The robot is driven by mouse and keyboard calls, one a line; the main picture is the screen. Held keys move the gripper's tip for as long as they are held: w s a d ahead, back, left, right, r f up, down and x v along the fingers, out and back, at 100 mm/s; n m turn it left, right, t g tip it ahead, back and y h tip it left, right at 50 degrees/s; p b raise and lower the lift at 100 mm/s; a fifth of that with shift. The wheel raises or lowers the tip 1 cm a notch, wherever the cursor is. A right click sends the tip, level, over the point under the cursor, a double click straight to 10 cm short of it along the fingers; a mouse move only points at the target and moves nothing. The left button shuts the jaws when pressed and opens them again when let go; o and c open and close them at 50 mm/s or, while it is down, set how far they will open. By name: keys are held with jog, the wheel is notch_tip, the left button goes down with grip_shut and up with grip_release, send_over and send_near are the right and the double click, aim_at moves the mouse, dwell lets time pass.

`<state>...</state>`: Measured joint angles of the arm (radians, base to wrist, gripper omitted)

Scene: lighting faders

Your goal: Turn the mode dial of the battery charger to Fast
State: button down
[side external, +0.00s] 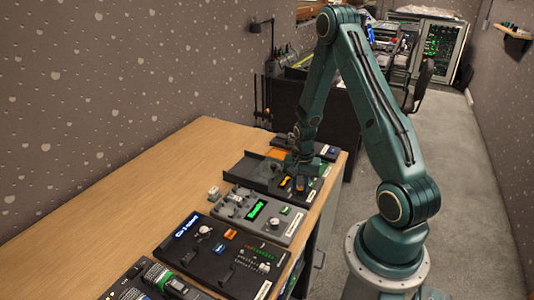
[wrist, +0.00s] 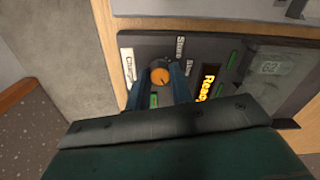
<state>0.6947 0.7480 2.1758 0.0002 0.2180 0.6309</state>
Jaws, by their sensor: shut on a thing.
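The battery charger (wrist: 202,48) is a dark panel with a white name label (wrist: 128,66), partly readable as "Charg". Its mode dial (wrist: 160,75) is a round knob with an orange top. A "Store" label is beside the dial, and another label nearby is partly hidden. I cannot tell surely which label the dial points at. My gripper (wrist: 160,82) is shut on the dial, one dark finger on each side.
An amber "Ready" display (wrist: 209,82) and green lights are on the charger. A grey device with a green display (side external: 258,210) and a black panel (side external: 222,250) stand nearer along the wooden bench (side external: 110,215). Another dark device (side external: 320,150) is just beyond. The bench's left part is clear.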

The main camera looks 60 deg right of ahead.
aim_at(300, 188)
jog(key=c, duration=1.2)
grip_release()
jog(key=shift+c, duration=0.2)
jog(key=shift+r, duration=0.1)
notch_tip(300, 188, up, 14)
